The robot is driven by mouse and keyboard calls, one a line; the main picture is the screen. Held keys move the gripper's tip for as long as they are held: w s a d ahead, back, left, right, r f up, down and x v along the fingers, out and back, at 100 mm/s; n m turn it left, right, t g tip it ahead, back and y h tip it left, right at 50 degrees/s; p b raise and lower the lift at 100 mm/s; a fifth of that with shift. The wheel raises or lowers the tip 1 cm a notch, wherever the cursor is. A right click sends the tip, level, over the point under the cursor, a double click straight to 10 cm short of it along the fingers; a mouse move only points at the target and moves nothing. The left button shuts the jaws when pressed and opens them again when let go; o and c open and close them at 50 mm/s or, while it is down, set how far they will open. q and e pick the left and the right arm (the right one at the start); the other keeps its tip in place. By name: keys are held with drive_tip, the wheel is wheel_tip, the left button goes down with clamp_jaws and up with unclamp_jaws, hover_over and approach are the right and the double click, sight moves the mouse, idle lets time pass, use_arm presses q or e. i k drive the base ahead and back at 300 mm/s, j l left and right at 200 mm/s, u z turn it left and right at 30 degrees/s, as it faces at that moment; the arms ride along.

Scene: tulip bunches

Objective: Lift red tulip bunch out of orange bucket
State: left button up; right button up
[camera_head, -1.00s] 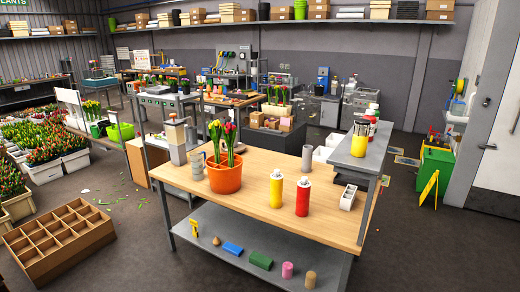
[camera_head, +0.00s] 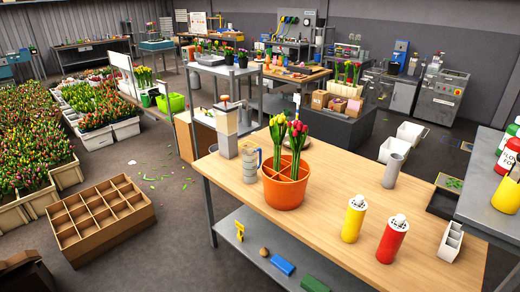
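The orange bucket (camera_head: 284,193) stands upright on the wooden tabletop, left of the table's middle. Dividers show inside its open top. The red tulip bunch (camera_head: 298,133) stands upright in it, with pinkish-red heads above green stems. A yellow tulip bunch (camera_head: 277,126) stands in the bucket just to its left. The lower stems of both are hidden by the bucket's wall. Neither of my grippers is in view, and nothing touches the bunches.
A grey metal jug (camera_head: 250,164) stands close left of the bucket on the wooden table (camera_head: 322,214). A yellow bottle (camera_head: 354,218), a red bottle (camera_head: 391,239) and a grey cylinder (camera_head: 393,171) stand to the right. A compartmented brown crate (camera_head: 100,238) lies on the floor at left.

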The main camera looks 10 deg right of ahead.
sight(297, 131)
drive_tip(key=i+u, duration=0.4)
drive_tip(key=i, duration=1.2)
drive_tip(key=i+l, duration=0.05)
drive_tip(key=l, duration=0.05)
